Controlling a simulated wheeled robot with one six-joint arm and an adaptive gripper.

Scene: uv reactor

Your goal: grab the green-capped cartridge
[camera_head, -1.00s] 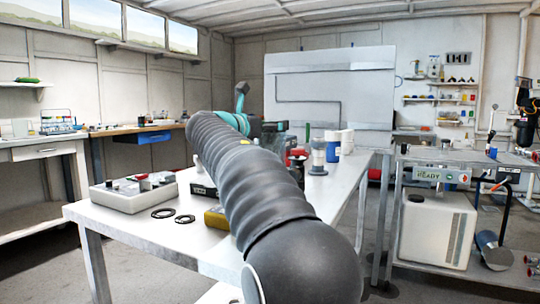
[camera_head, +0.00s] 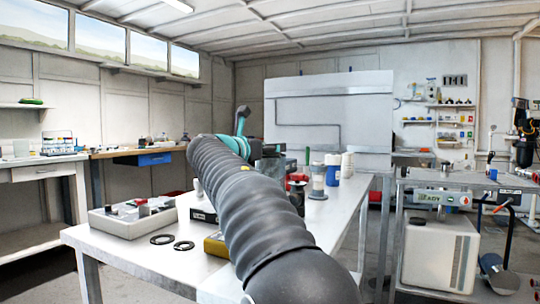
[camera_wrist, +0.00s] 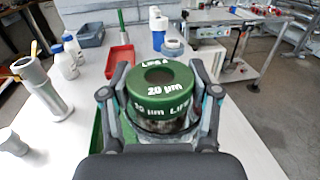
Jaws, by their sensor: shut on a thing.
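The green-capped cartridge (camera_wrist: 160,98) is large in the middle of the wrist view. Its green cap has white lettering that reads "20 µm" and a dark round hole in the top. My gripper (camera_wrist: 160,108) is shut on it, with one finger at its left side and one at its right. The cartridge's lower part is mostly hidden by the cap and my gripper. I cannot tell whether it still touches the table. In the head view my arm hides the gripper and the cartridge.
The white table (camera_head: 110,238) holds a grey control box (camera_head: 133,214), two black rings (camera_head: 173,241), and a blue-and-white container (camera_head: 333,174). A red tray (camera_wrist: 120,60), white bottles (camera_wrist: 66,60) and a grey cylinder (camera_wrist: 45,88) stand near the cartridge. A cart (camera_head: 455,181) stands at right.

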